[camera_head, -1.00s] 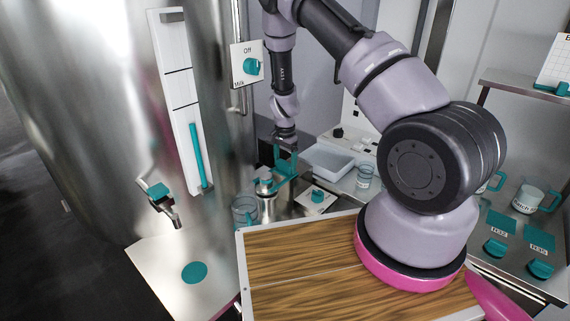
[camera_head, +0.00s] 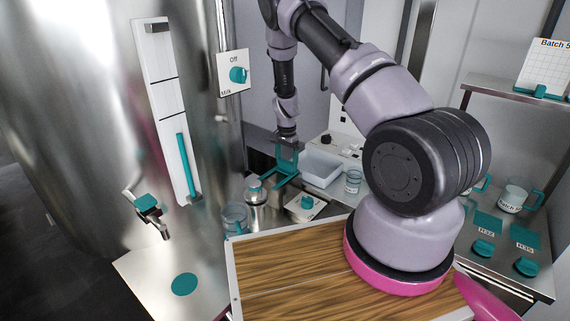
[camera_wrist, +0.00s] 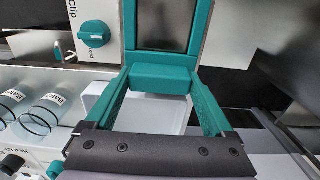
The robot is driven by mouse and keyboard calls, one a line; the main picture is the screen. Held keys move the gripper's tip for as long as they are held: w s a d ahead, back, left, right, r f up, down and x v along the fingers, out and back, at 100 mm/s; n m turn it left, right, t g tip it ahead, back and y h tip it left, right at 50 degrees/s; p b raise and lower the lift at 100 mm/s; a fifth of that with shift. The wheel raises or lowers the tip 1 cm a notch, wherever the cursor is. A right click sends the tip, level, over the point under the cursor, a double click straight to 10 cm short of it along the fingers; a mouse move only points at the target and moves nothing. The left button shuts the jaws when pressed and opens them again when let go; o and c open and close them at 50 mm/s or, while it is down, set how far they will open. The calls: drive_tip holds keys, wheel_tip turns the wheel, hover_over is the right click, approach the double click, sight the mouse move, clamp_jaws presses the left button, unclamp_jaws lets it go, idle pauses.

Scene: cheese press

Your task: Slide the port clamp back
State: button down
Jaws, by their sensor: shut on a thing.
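My gripper (camera_head: 287,150) reaches down at the far end of my arm, beyond the wooden board. In the wrist view its two teal fingers (camera_wrist: 160,88) are shut on a wide teal block. This block is the near edge of a teal-framed part with a dark panel, which appears to be the port clamp (camera_wrist: 160,57). In the head view the teal clamp (camera_head: 281,181) shows below the fingers, just right of a metal canister with a teal-topped lid (camera_head: 254,188). The exact contact at the fingertips is hard to see.
A white tray (camera_head: 322,168) and a glass jar (camera_head: 353,181) stand right of the gripper. A teal knob on a white plate (camera_head: 307,203) lies in front. A large steel vat (camera_head: 80,120) fills the left.

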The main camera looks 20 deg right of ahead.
unclamp_jaws()
drive_tip(key=shift+w+d, duration=0.15)
drive_tip(key=shift+d, duration=0.1)
drive_tip(key=shift+r, duration=0.15)
wheel_tip(320, 180, up, 11)
drive_tip(key=shift+f, duration=0.2)
